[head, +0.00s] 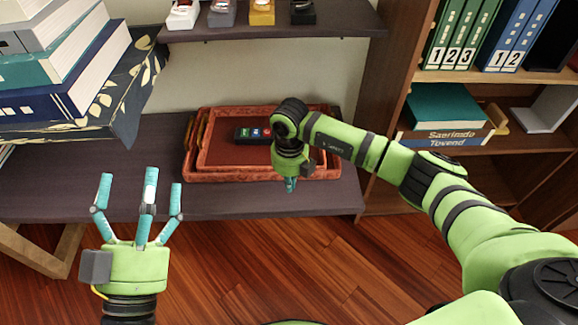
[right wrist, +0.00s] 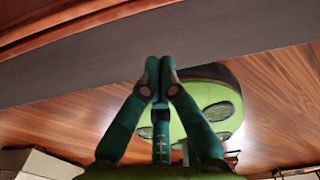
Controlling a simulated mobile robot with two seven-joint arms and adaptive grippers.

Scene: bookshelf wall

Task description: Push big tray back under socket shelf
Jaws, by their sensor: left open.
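The big tray (head: 225,177), red-brown with a carved rim, lies on the dark lower shelf board (head: 110,200). A smaller tray (head: 225,160) appears nested in it and holds a black device with coloured buttons (head: 252,134). The socket shelf (head: 345,25) is above and behind. My right gripper (head: 290,186) points down at the tray's front edge, its arm hiding the tray's right part. Its fingers are together and empty in the right wrist view (right wrist: 160,65); I cannot tell whether they touch the tray. My left gripper (head: 145,190) is open and empty, before the board's front edge.
Several small items with coloured bases, such as a yellow one (head: 262,14), stand on the socket shelf. A bookcase (head: 385,130) rises on the right. The wooden floor is clear in front.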

